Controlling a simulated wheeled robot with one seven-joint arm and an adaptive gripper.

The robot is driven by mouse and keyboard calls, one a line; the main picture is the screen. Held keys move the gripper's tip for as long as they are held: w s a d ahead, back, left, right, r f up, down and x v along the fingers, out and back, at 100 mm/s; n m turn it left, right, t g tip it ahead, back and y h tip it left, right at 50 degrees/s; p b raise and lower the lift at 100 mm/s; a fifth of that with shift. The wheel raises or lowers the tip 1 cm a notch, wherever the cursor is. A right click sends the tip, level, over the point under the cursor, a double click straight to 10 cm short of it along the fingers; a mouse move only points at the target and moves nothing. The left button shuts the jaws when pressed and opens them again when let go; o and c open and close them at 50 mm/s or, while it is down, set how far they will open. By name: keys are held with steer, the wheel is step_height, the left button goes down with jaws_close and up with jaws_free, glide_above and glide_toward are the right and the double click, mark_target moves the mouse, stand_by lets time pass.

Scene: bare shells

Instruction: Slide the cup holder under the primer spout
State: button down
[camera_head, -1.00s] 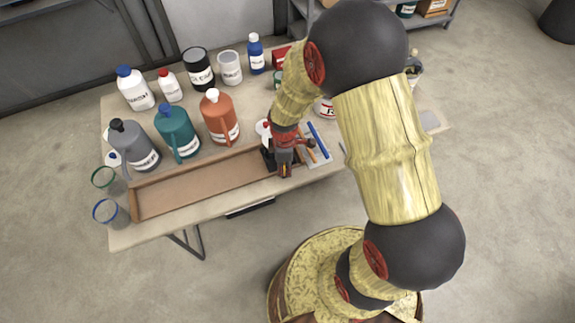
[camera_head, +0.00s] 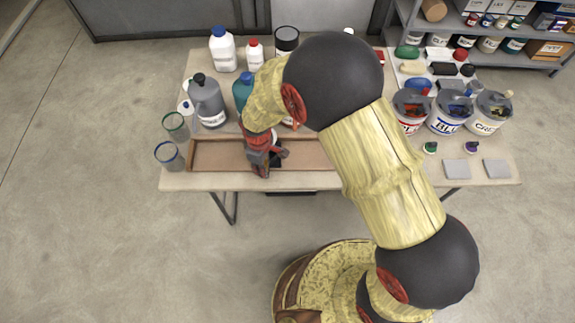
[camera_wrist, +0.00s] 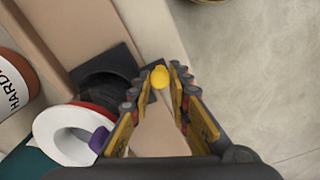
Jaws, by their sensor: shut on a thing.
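The cup holder, a black square block with a round recess, shows in the wrist view (camera_wrist: 97,74) on the brown tray; in the head view a dark part of it (camera_head: 276,160) shows beside my gripper. Grey (camera_head: 210,103) and teal (camera_head: 243,88) jugs stand behind the tray; an orange jug (camera_wrist: 14,82) reads "HARD". I cannot read which is primer.
The tray (camera_head: 212,155) has raised edges, and its left end is bare. Two clear cups (camera_head: 176,127) (camera_head: 169,155) stand left of it. Labelled paint cans (camera_head: 449,113) stand right. My arm hides the tray's right end.

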steer(key=a, duration=2)
steer(key=shift+a, duration=0.9)
steer(key=c, duration=2.1)
jaws_free()
steer(key=shift+a, duration=0.1)
steer(key=shift+c, duration=0.2)
steer(key=shift+o, duration=1.1)
steer(key=shift+a, duration=0.15)
step_height(320, 180, up, 12)
